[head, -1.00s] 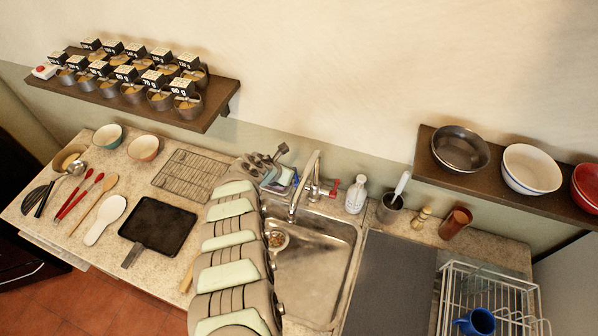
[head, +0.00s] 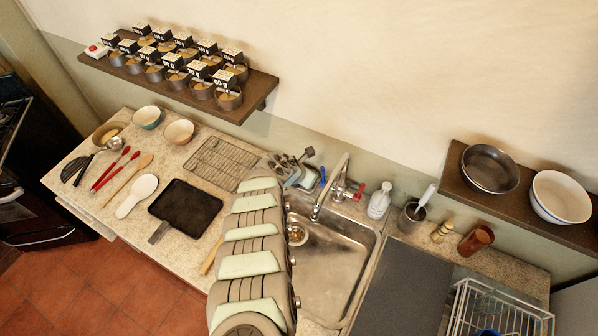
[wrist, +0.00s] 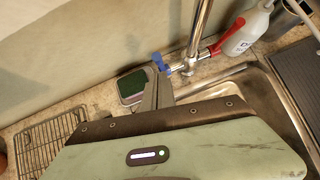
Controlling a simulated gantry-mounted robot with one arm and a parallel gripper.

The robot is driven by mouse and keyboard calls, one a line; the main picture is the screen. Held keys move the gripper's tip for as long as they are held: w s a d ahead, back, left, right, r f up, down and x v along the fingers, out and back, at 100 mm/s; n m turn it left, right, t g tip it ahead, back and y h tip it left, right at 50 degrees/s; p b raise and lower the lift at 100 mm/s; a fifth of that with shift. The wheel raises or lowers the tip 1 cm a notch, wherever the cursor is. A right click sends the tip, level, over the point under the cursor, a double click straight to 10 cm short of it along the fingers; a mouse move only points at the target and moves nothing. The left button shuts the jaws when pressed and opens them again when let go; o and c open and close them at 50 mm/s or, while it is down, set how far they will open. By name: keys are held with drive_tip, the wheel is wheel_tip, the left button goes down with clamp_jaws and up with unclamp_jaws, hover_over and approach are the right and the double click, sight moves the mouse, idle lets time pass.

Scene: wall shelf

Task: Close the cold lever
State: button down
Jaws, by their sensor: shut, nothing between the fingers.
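The cold lever, blue, shows in the wrist view (wrist: 159,60) on the left of the metal faucet (wrist: 201,35); in the head view it is a thin blue strip (head: 322,175) left of the spout. The red lever (wrist: 229,36) is on the faucet's right side. My gripper (wrist: 155,82) is shut and empty, its fingers reaching toward the faucet base just left of and below the blue lever. In the head view my gripper (head: 303,160) is behind the sink's left back corner. I cannot tell whether the fingers touch the lever.
A green sponge in a holder (wrist: 137,84) sits close to the left of my fingers. A white bottle (head: 379,203) stands right of the faucet. The sink (head: 335,270) is in front. A wire rack (head: 220,163) lies left on the counter.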

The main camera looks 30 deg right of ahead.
drive_tip(key=v, duration=1.1)
drive_tip(key=shift+s+a+f+p, duration=0.15)
drive_tip(key=shift+a+f+p, duration=0.2)
drive_tip(key=shift+a+p, duration=0.1)
drive_tip(key=shift+a, duration=0.1)
